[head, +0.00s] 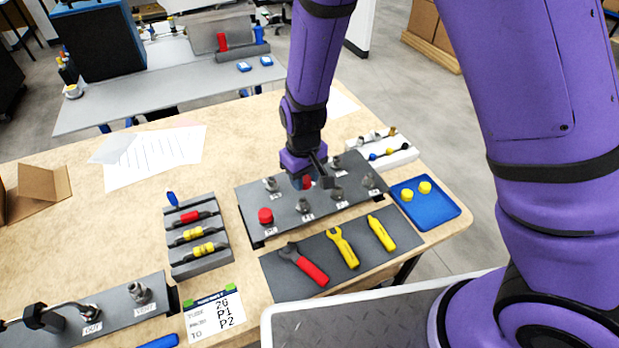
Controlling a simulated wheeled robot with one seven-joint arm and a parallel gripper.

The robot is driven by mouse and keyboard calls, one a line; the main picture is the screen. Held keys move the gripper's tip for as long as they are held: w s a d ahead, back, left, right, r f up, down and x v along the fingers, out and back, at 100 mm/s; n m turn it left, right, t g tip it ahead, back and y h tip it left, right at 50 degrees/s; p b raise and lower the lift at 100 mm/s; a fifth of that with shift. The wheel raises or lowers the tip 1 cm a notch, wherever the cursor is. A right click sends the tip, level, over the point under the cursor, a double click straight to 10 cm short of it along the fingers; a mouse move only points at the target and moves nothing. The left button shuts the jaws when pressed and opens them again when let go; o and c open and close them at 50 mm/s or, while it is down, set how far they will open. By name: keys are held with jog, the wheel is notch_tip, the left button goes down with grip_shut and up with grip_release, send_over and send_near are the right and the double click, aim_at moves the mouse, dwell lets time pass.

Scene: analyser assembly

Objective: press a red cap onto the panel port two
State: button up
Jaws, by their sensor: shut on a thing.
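A dark grey panel (325,215) lies on the wooden table and bears several metal ports with small white labels too small to read for sure. One red cap (265,215) sits on the front left port. My gripper (309,182) is over the back row of the panel, pointing down. It is shut on a second red cap (303,182), seen partly between the fingers. The cap is at or just above a back-row port; the fingers hide whether they touch. Bare ports show beside it, one to the left (270,184) and one in front (303,206).
A blue tray (437,214) with two yellow caps stands right of the panel. A dark mat (275,270) with tools lies in front. A grey rack (203,264) with red and yellow pieces is left. A white holder (408,157) is behind right.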

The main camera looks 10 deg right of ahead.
aim_at(303, 198)
jog(key=shift+a+f, duration=0.1)
jog(key=shift+a, duration=0.15)
jog(key=shift+f, duration=2.6)
jog(key=shift+f, duration=1.1)
jog(key=o, duration=1)
jog(key=shift+c, duration=0.2)
notch_tip(303, 198, up, 11)
jog(key=shift+f, duration=0.15)
